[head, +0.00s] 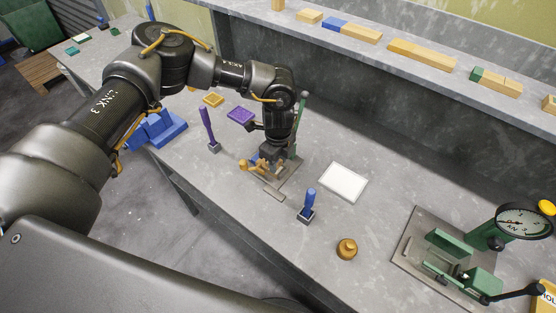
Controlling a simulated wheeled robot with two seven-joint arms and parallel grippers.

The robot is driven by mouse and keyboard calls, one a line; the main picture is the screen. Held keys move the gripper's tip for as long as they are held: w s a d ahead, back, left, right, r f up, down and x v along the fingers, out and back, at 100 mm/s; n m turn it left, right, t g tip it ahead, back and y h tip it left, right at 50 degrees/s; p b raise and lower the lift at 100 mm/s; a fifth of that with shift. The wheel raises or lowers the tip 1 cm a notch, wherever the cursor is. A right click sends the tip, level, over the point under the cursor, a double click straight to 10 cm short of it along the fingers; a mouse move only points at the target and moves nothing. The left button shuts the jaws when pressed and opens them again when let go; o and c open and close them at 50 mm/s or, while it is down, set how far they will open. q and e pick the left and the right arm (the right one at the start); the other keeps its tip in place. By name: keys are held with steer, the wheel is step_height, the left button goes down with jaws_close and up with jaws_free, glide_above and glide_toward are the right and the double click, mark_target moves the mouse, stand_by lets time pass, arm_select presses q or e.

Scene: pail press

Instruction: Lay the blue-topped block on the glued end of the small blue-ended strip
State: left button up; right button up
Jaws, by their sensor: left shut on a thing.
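My left gripper (270,158) points down over a small brown jig plate (288,180) on the bench. It is shut on a small piece that the fingers mostly hide. A patch of blue (256,158) shows at the fingers, which fits the blue-topped block. Orange-tan parts (250,167) show just below and left of the fingers. The small blue-ended strip and its glued end cannot be made out under the gripper; whether the held piece touches anything is hidden. My right gripper is not in view.
A blue-handled tool (309,202), white pad (343,182) and brass knob (347,248) stand right of the jig. A purple-handled tool (207,125) and purple pad (241,114) are left. A green press (470,275) with gauge is far right. Wooden pieces (422,53) line the shelf.

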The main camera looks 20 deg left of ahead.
arm_select(q)
steer(key=shift+f, duration=0.35)
steer(key=shift+f+b, duration=0.45)
steer(key=shift+f, duration=0.2)
steer(key=o, duration=1)
steer(key=shift+r, duration=0.1)
